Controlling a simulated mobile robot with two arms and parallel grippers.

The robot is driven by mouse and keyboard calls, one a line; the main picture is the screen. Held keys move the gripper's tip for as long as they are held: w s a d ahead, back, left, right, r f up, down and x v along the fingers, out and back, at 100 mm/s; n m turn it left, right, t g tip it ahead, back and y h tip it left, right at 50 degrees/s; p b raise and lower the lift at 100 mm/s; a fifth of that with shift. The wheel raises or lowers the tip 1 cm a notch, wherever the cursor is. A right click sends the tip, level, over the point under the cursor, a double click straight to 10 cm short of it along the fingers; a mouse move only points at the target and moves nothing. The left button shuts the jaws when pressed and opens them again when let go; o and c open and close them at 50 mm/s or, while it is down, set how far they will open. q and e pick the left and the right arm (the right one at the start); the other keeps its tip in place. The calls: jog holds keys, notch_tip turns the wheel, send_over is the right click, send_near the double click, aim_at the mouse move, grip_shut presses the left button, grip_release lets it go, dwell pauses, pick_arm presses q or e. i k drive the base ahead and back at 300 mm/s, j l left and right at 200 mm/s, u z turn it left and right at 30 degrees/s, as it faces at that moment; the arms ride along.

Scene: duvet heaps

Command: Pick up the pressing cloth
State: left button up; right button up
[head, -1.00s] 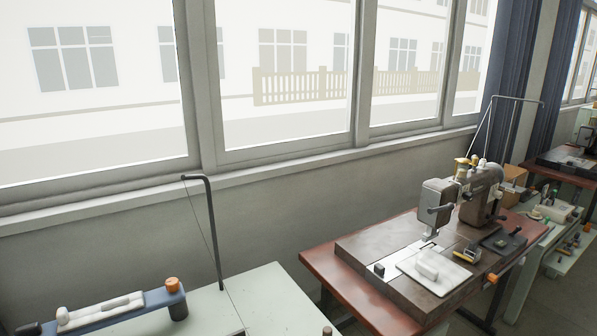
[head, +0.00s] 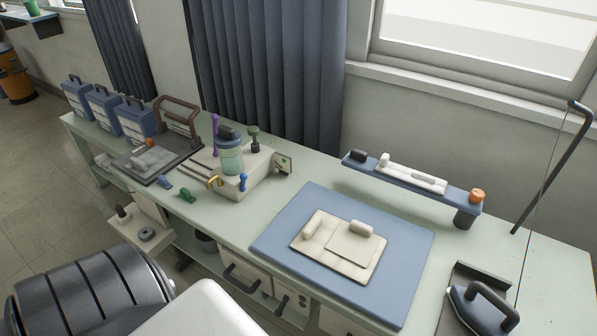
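A cream folded cloth (head: 339,244), which looks like the pressing cloth, lies flat on a blue pressing mat (head: 292,212) on the pale green table. A raised roll stands at its left part and a smaller flap with a raised tab at its right. Neither of my grippers shows in the head view.
A dark iron (head: 481,308) sits on its rest at the right. Behind the mat stands a narrow blue board (head: 365,168) with a white pad. Left of the mat are a cream machine (head: 243,170) with a teal jar and several blue boxes (head: 103,108). A thin black pole (head: 556,164) rises at the right.

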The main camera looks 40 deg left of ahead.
aim_at(356, 241)
jog(key=u, duration=0.85)
jog(key=l+z, duration=0.35)
jog(key=l, duration=0.7)
